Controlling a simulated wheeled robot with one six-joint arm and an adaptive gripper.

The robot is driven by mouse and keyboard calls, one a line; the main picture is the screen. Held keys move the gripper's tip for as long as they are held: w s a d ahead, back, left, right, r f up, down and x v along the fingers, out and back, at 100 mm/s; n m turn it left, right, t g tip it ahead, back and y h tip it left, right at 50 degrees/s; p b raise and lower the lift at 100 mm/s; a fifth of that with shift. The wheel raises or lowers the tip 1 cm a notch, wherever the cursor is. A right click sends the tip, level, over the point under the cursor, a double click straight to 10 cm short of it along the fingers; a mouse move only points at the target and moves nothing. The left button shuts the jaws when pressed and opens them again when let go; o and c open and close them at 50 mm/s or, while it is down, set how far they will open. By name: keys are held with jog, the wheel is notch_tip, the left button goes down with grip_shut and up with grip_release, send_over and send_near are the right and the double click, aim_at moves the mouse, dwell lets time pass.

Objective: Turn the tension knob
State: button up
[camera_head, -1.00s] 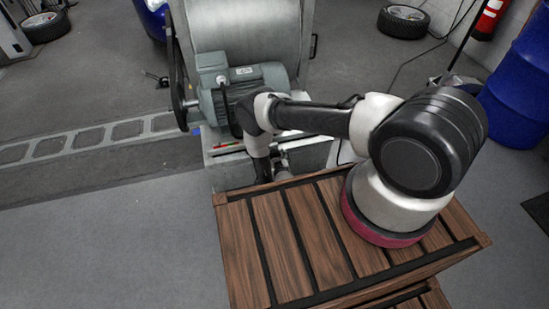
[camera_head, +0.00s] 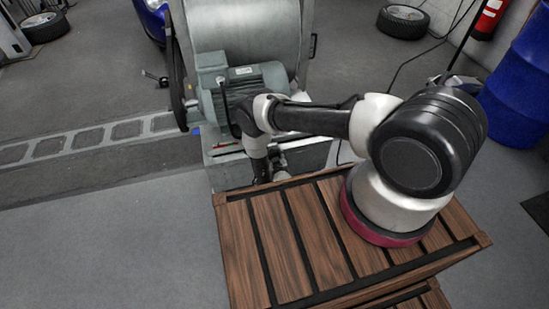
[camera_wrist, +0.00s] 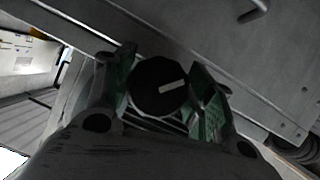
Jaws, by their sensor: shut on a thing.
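The tension knob (camera_wrist: 158,88) is a round black knob with a white pointer line in the wrist view. Its pointer lies nearly level, tilted slightly up to the right. My gripper (camera_wrist: 160,90) is shut on the knob, with one green-padded finger on each side of it. In the head view my arm's end reaches down at the near side of the dynamometer (camera_head: 215,165), and the knob and fingertips are hidden there.
A grey-green motor (camera_head: 240,88) and a large metal drum (camera_head: 245,35) stand just beyond my wrist. A flat metal panel (camera_wrist: 215,45) lies close to the fingers. Blue barrel (camera_head: 520,90) stands at right.

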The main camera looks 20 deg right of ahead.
jog(key=n+h, duration=0.2)
jog(key=n, duration=0.1)
jog(key=shift+t, duration=0.3)
jog(key=n+h, duration=0.2)
jog(key=n, duration=0.2)
jog(key=shift+d+r+t, duration=0.1)
jog(key=shift+t, duration=0.3)
dwell(0.3)
jog(key=o, duration=1)
jog(key=v, duration=1.2)
